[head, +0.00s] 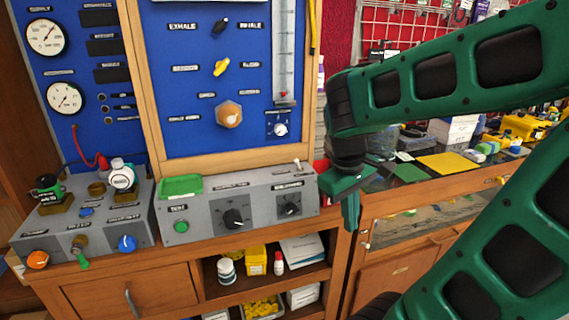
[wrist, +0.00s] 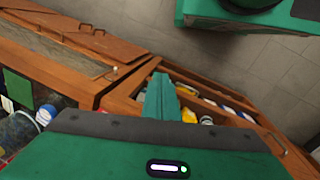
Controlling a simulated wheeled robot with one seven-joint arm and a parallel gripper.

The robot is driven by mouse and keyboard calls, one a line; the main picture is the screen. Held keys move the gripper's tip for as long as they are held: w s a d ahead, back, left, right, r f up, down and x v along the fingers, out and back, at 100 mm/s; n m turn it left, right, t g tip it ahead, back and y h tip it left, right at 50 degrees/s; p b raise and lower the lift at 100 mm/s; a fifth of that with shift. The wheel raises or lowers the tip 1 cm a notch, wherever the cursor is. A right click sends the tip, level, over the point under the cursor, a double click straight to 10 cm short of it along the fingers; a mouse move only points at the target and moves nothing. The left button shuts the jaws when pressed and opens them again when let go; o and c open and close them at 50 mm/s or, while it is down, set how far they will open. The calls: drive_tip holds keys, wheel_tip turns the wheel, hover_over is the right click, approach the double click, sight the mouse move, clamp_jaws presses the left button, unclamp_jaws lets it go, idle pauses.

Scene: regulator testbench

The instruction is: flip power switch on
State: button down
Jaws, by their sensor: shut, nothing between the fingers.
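A grey control box (head: 208,212) stands on the wooden bench below the blue panel in the head view. Its front has a green button (head: 181,226) and two black knobs (head: 233,217). A small pale toggle (head: 297,163) stands up at its top right edge. The labels are too small to read, so I cannot tell which control is the power switch. My gripper (head: 350,212) is shut and empty, pointing down just right of the box and apart from it. In the wrist view my gripper (wrist: 160,95) shows its fingers together above the shelves.
A second grey box (head: 85,222) with valves and knobs stands at the left. The blue panel (head: 225,100) with dials and knobs rises behind. Shelves (head: 300,268) hold bottles and boxes below. A cluttered counter (head: 440,170) lies to the right, behind my arm.

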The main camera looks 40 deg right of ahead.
drive_tip(key=w+r+n+h, duration=0.3)
drive_tip(key=w+n, duration=0.4)
drive_tip(key=w, duration=0.2)
drive_tip(key=w+a+r+n+t+h, duration=0.2)
drive_tip(key=w+a+r+n+h, duration=0.3)
drive_tip(key=w+a+n, duration=0.6)
wheel_tip(320, 180, up, 2)
drive_tip(key=a+n, duration=0.2)
drive_tip(key=n, duration=0.2)
drive_tip(key=shift+w+a+r+t, duration=0.15)
drive_tip(key=shift+w+r+t, duration=0.1)
drive_tip(key=shift+t, duration=0.15)
drive_tip(key=shift+f, duration=0.1)
drive_tip(key=x, duration=0.9)
drive_tip(key=shift+d, duration=0.3)
drive_tip(key=d, duration=0.1)
drive_tip(key=w+d, duration=0.1)
drive_tip(key=d, duration=0.1)
drive_tip(key=shift+w+d, duration=0.2)
drive_tip(key=shift+d, duration=0.45)
drive_tip(key=shift+a+r, duration=0.15)
drive_tip(key=shift+r, duration=0.1)
